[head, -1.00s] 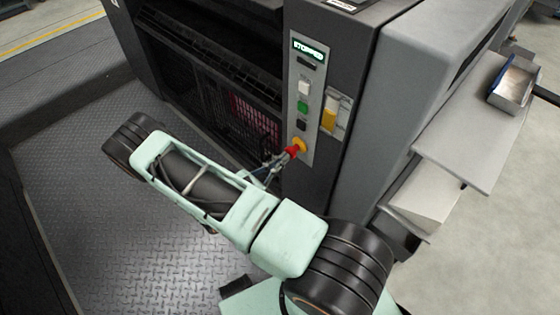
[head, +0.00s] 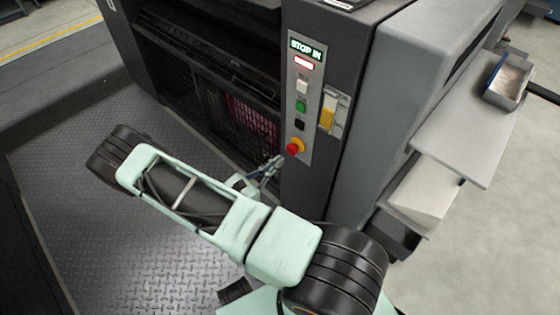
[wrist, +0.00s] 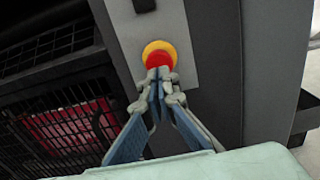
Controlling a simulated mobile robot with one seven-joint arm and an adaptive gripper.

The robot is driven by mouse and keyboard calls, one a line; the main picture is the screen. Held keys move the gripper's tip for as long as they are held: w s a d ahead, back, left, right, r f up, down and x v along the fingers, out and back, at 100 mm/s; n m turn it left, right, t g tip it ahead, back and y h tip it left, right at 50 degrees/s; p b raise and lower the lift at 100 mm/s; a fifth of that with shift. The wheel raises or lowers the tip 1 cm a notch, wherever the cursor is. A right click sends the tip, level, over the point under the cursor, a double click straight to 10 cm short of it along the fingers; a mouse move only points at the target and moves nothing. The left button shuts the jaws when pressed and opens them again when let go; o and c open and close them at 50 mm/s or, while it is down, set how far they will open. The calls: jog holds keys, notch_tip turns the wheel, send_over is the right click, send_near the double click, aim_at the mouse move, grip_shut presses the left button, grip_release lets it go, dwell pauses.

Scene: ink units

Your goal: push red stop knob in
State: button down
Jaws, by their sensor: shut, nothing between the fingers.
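The red stop knob (head: 292,149) sits on a yellow ring at the bottom of the grey control panel (head: 305,75). In the wrist view the red knob (wrist: 158,60) shows just beyond my fingertips. My gripper (head: 278,161) is shut and empty, a little left of and below the knob in the head view, with a gap between them. In the wrist view my gripper (wrist: 160,74) has its fingertips together, overlapping the knob's lower edge in the picture.
White, green and black buttons (head: 301,106) line the panel above the knob. A yellow-and-white part (head: 328,115) is mounted right of the panel. A dark mesh guard (head: 225,112) lies to the left. A shelf (head: 465,130) juts out at right. The tread-plate floor (head: 90,230) is clear.

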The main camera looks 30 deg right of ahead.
jog(key=p+v, duration=0.1)
jog(key=v, duration=0.9)
